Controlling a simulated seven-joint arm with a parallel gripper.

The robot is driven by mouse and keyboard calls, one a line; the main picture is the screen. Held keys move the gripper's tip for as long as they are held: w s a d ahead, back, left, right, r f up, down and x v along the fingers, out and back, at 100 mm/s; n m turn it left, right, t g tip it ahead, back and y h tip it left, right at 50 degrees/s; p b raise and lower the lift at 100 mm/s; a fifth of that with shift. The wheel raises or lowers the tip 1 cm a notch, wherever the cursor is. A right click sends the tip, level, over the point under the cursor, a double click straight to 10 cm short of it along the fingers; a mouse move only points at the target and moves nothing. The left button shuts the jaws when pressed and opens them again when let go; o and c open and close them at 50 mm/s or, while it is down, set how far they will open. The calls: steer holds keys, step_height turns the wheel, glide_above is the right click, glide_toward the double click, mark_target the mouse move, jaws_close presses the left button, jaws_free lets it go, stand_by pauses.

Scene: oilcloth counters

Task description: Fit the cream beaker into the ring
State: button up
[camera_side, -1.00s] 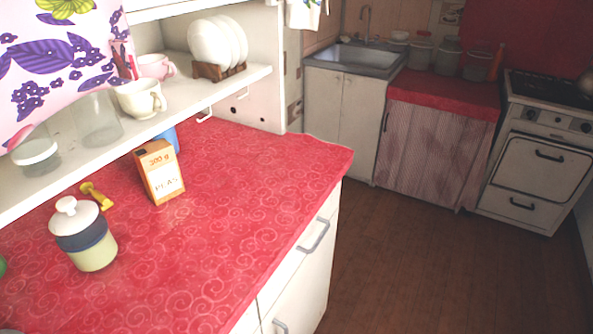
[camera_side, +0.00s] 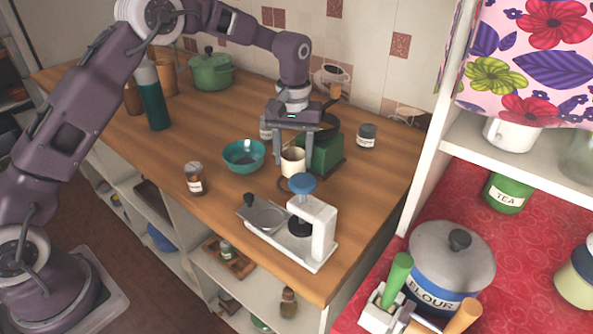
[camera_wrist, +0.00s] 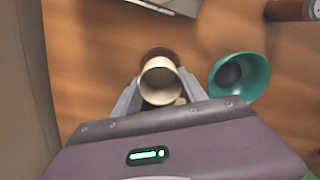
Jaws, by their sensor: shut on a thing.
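The cream beaker (camera_side: 292,163) is upright between the fingers of my gripper (camera_side: 292,152), which is shut on it. In the wrist view the beaker (camera_wrist: 160,82) shows its round open mouth between the fingertips (camera_wrist: 158,98). A dark brown curved rim (camera_side: 284,185) shows low beside the beaker, near the wooden counter (camera_side: 215,210); it looks like the ring. In the wrist view a brown edge (camera_wrist: 160,52) shows just past the beaker. The beaker hides much of it, so I cannot tell whether its base is inside, above or beside the ring.
A teal bowl (camera_side: 244,156) stands close left of the beaker. A green box-shaped thing (camera_side: 326,154) is close behind on the right. A silver plate with a white post (camera_side: 325,228) stands in front. A brown jar (camera_side: 195,179) is farther left; a small grey jar (camera_side: 367,136) is at back right.

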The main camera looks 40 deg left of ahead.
mark_target(293, 168)
steer(key=shift+f, duration=1.85)
steer(key=shift+f, duration=0.1)
steer(key=o, duration=1.4)
